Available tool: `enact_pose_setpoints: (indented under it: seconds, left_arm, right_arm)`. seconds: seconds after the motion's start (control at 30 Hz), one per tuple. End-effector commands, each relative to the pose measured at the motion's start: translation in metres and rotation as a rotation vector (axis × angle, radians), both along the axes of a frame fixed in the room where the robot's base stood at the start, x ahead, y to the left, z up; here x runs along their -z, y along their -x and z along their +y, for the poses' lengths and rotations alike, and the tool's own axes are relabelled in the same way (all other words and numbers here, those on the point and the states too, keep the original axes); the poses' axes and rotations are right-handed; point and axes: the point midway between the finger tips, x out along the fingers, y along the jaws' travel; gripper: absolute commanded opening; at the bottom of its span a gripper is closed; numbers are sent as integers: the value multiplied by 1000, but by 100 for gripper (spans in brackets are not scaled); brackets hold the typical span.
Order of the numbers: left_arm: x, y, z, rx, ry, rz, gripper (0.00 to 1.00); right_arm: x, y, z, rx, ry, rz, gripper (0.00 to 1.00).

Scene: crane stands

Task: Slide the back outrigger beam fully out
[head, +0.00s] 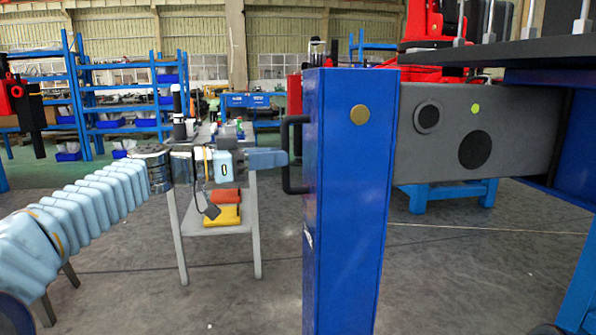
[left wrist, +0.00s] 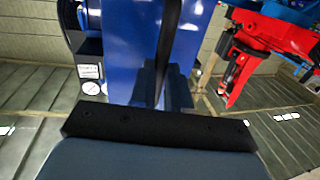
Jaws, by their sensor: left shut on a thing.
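The outrigger beam (head: 540,115) is a grey box section with round dark marks and a small yellow-green dot. A black D-shaped handle (head: 292,188) sticks out of the leg's left side. My left gripper (head: 284,158) is shut on this handle, reaching in level from the left. In the left wrist view the dark fingers (left wrist: 165,88) close around the black handle bar (left wrist: 166,40) in front of the blue leg. My right gripper is not seen.
A small table (head: 215,240) with red and yellow items stands behind my left arm. Blue shelves (head: 125,95) stand at the back left. A blue support (head: 455,193) is under the beam. The grey floor in front is clear.

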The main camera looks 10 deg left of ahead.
Motion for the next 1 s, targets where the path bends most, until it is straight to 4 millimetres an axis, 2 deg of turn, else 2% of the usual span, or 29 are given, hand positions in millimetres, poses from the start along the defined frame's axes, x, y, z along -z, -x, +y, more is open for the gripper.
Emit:
enact_pose_setpoints:
  seconds: [0.03, 0.07, 0.43, 0.5, 0.73, 1.0]
  left_arm:
    - [1, -2, 19, -36, 4, -9, 0]
    - [2, 0, 26, -38, 4, -9, 0]
    - [-1, 16, 76, -35, 5, -8, 0]
    - [-3, 17, 74, -29, 5, -5, 0]
    - [-1, 18, 68, -12, 3, -2, 36]
    - [-1, 19, 67, -9, 2, -2, 38]
  right_arm:
    - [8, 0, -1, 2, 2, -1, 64]
    - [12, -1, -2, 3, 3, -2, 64]
    - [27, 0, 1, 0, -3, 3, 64]
    - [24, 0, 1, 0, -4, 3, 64]
    - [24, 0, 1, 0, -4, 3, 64]
    - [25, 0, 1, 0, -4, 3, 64]
